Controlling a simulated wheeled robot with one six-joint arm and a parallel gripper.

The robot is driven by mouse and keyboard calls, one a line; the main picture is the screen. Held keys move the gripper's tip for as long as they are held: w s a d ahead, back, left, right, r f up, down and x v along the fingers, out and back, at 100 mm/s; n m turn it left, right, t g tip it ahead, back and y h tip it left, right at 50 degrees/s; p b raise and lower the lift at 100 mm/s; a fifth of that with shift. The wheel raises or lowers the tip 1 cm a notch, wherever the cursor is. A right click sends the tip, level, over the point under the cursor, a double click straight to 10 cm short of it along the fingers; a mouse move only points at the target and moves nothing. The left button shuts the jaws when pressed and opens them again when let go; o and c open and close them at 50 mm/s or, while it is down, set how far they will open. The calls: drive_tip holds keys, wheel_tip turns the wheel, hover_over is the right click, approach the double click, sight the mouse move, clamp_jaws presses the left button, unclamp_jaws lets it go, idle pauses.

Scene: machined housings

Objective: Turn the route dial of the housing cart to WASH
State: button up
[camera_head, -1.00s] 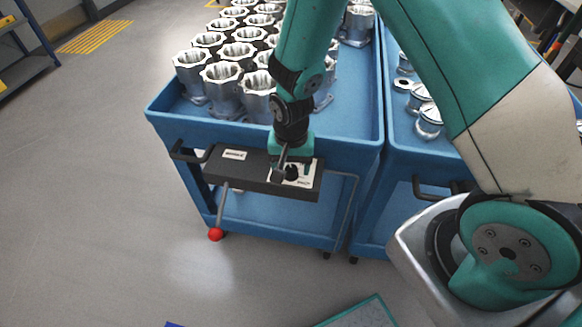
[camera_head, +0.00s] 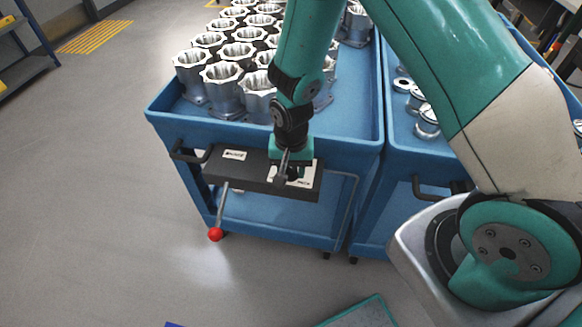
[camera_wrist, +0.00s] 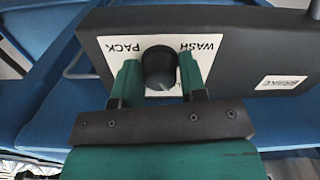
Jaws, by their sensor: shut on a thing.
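The route dial (camera_wrist: 159,66) is a round black knob on a white label plate (camera_wrist: 218,50) on the housing cart's dark panel. In the wrist view, WASH reads upside down at the plate's upper right and PACK at its upper left. A third label near the right finger is mostly hidden. A pale mark on the knob points toward the picture's bottom, slightly right. My gripper (camera_wrist: 160,74) has a green finger on each side of the knob and is shut on it. In the head view, my gripper (camera_head: 289,177) hides most of the dial.
The housing cart (camera_head: 345,125) is blue and carries several machined housings (camera_head: 222,80). A brake lever with a red ball (camera_head: 215,234) hangs below the panel. A second blue cart (camera_head: 400,165) stands close on the right. The floor at left is clear.

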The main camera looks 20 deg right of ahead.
drive_tip(key=shift+n, duration=0.3)
drive_tip(key=n, duration=0.5)
drive_tip(key=shift+n, duration=0.3)
drive_tip(key=n, duration=0.5)
drive_tip(key=shift+p, duration=0.4)
drive_tip(key=shift+n, duration=0.4)
drive_tip(key=o, duration=0.9)
wheel_tip(320, 180, up, 18)
drive_tip(key=shift+f, duration=0.25)
